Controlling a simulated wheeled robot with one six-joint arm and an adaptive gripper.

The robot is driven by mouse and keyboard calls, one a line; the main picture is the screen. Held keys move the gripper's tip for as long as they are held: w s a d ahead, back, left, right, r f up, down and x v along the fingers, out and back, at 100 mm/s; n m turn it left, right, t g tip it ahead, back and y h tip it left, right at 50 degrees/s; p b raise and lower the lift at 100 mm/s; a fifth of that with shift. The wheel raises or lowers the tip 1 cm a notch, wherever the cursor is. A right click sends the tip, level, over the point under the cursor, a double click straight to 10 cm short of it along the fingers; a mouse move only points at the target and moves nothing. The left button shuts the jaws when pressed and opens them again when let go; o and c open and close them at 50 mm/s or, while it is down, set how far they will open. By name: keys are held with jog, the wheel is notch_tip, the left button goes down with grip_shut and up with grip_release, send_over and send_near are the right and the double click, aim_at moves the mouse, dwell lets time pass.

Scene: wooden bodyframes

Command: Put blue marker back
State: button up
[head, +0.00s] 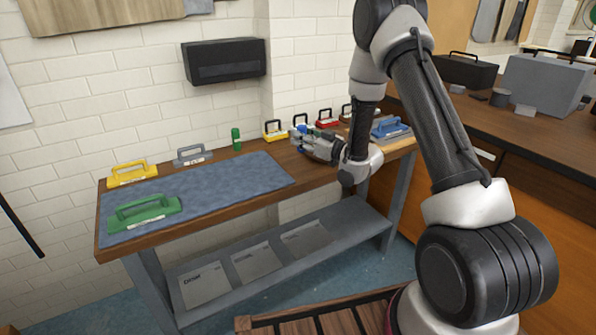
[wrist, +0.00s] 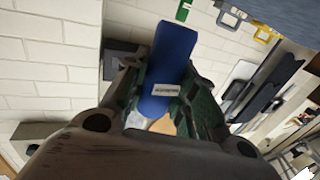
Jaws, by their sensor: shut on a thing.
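The blue marker (wrist: 176,50) is a thick blue cylinder with a small white label. It sits between the dark green fingers of my gripper (wrist: 168,85), which is shut on it. In the head view my gripper (head: 306,141) is over the right half of the wooden table, in front of the row of handled blocks. A small bit of blue shows at its fingers there; most of the marker is hidden. A green marker (head: 236,140) stands upright at the back of the table, left of my gripper.
The wooden table (head: 112,246) bears a blue-grey mat (head: 225,179). A green handled block (head: 145,212) lies on the mat. Yellow (head: 132,174) and grey (head: 193,156) blocks stand behind it. Yellow (head: 275,131) and red (head: 326,120) blocks stand behind my gripper, a blue block (head: 390,128) to the right.

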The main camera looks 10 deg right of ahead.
notch_tip(320, 180, down, 8)
jog(key=shift+f, duration=0.15)
jog(key=shift+f, duration=0.15)
jog(key=o, duration=1)
jog(key=shift+o, duration=0.2)
